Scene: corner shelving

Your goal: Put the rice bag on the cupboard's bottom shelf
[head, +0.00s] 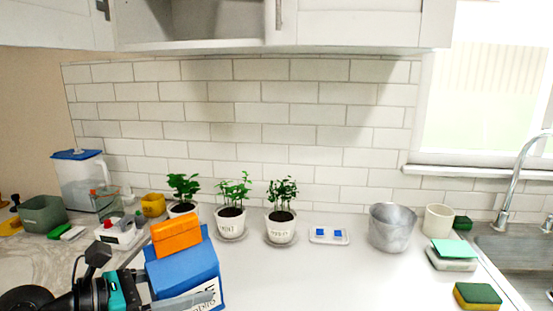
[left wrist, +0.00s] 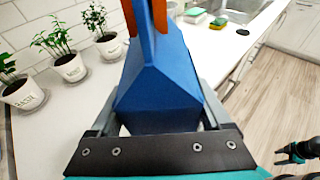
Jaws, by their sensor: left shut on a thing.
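The rice bag (head: 183,268) is blue, with an orange piece across its top and a white label with partly hidden lettering. My left gripper (head: 190,300) is shut on it at the front of the counter. In the left wrist view, the rice bag (left wrist: 160,85) fills the space between the two grey fingers of the left gripper (left wrist: 157,100). The cupboard (head: 195,30) hangs on the wall above, open at its middle; its bottom shelf shows only at the top edge. My right gripper (left wrist: 295,152) is small at the right of the left wrist view, its jaw opening unclear.
Potted plants (head: 230,212) stand behind the bag along the tiled wall. A metal pot (head: 391,228), a cream cup (head: 438,220) and sponges (head: 478,295) are at the right by the sink (head: 515,255). The middle of the counter (head: 340,275) is clear.

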